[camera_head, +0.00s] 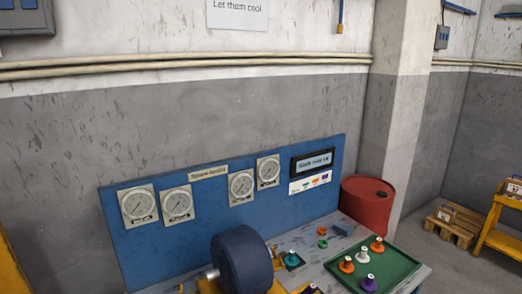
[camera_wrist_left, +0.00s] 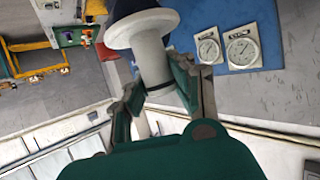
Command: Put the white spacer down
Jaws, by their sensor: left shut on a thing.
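The white spacer (camera_wrist_left: 152,62), a pale spool with a wide flange, is in the left wrist view. My left gripper (camera_wrist_left: 160,82) is shut on its narrow stem, one finger on each side. The flange end points away from the palm, with a dark blue round shape close behind it. I cannot tell whether the spacer touches that shape. My left gripper does not show in the head view. My right gripper is in neither view.
A green tray (camera_head: 412,266) at the bench's right holds orange (camera_head: 346,266), white (camera_head: 362,257) and purple (camera_head: 369,284) pieces. A dark blue drum (camera_head: 240,258) stands before the blue gauge panel (camera_head: 213,219). A teal piece (camera_head: 291,259) sits beside it. A red barrel (camera_head: 367,207) stands behind the bench.

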